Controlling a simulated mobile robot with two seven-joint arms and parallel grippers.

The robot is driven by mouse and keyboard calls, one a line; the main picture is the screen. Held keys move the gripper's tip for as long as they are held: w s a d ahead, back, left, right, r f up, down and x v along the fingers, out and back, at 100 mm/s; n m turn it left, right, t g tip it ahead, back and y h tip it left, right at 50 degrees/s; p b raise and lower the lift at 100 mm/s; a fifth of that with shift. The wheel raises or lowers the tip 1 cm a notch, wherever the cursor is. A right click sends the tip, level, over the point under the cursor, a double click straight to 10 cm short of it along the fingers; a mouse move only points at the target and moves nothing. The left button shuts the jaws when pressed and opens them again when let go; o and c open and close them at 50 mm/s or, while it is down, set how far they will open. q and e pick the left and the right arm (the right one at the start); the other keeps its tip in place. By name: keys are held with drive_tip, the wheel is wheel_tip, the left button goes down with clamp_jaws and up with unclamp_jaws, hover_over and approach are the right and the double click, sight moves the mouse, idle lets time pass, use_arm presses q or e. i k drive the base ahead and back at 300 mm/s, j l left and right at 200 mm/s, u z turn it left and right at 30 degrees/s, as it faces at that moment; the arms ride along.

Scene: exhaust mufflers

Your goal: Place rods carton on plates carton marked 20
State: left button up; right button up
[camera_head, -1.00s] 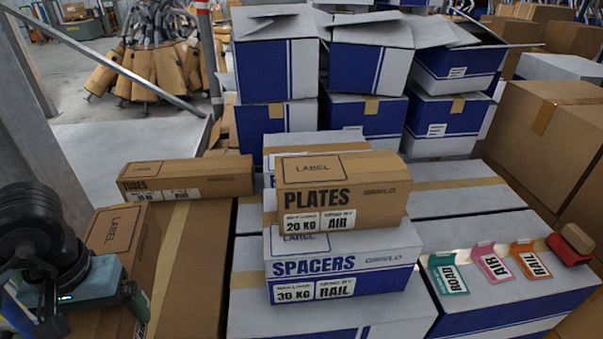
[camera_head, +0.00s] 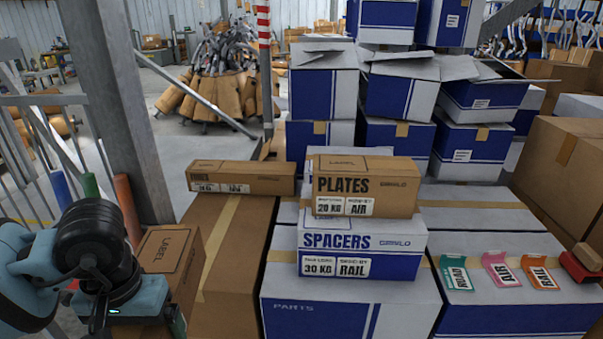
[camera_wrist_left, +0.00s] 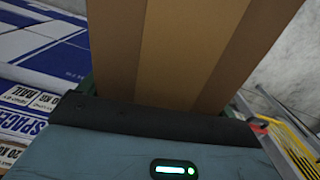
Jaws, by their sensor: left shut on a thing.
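The plates carton (camera_head: 365,187) is brown, reads PLATES, 20 KG and AIR, and lies on top of a white and blue SPACERS carton (camera_head: 362,245) marked 30 KG. My left gripper (camera_head: 150,306), at the lower left, is shut on a brown carton (camera_head: 170,252) with a LABEL panel. Its name is hidden, so I cannot read whether it is the rods carton. In the left wrist view this carton (camera_wrist_left: 180,50) stretches away from the gripper. My right gripper is not in view.
A long brown carton (camera_head: 240,178) lies on a large taped brown box (camera_head: 235,245), left of the plates carton. Green, pink and orange tags (camera_head: 501,271) lie on a box at right. Stacked blue and white boxes (camera_head: 400,110) stand behind. A grey post (camera_head: 120,110) rises at left.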

sight(364, 164)
drive_tip(key=k, duration=0.6)
drive_tip(key=z, duration=2.25)
drive_tip(key=k+j, duration=0.15)
drive_tip(key=j, duration=0.25)
drive_tip(key=k+j, duration=0.1)
drive_tip(key=j, duration=0.3)
drive_tip(key=k+j, duration=0.15)
drive_tip(key=j, duration=0.25)
drive_tip(key=k+j, duration=0.1)
drive_tip(key=j, duration=0.3)
drive_tip(key=k+j, duration=0.15)
drive_tip(key=j, duration=0.25)
drive_tip(key=k+j, duration=0.1)
drive_tip(key=j, duration=0.3)
